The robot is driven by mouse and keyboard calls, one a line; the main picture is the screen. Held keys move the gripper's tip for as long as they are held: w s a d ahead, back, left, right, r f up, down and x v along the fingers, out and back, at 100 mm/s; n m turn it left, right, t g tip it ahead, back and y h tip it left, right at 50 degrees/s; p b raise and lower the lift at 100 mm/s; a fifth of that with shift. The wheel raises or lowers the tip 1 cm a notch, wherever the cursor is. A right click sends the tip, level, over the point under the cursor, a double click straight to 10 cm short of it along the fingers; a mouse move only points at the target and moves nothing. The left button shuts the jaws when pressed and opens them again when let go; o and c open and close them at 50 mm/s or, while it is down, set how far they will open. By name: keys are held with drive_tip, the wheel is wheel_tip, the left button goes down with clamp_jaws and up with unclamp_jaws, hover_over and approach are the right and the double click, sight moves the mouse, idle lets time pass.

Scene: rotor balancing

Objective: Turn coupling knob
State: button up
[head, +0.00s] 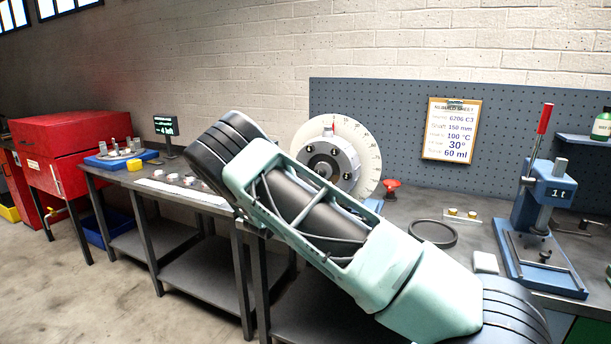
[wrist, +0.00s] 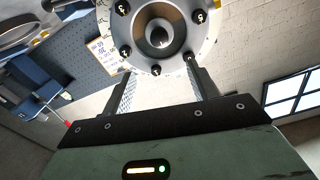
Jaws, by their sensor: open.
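The coupling knob (head: 327,163) is a round grey metal hub with bolts. It sits in front of a white graduated dial (head: 368,150) with a red mark at its top. My arm hides its lower part in the head view. In the wrist view the round flange (wrist: 182,48) of the knob shows dark numbered studs around a central boss, partly cut off by the top edge. My gripper (wrist: 160,68) is open, with its two fingers apart and pointing toward the lower rim of the flange. Nothing is between the fingers. Contact with the rim cannot be told. The head view does not show the fingers.
A red mushroom-shaped knob (head: 391,185) stands right of the dial. A black ring (head: 433,234) lies on the bench. A blue press (head: 545,205) with a red-handled lever stands at the right. A notice sheet (head: 450,130) hangs on the pegboard. A red cabinet (head: 70,150) is far left.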

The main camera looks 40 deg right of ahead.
sight(320, 173)
drive_tip(key=p+x, duration=0.4)
drive_tip(key=x, duration=1.2)
drive_tip(key=shift+p, duration=0.3)
drive_tip(key=shift+d, duration=0.15)
drive_tip(key=c, duration=1)
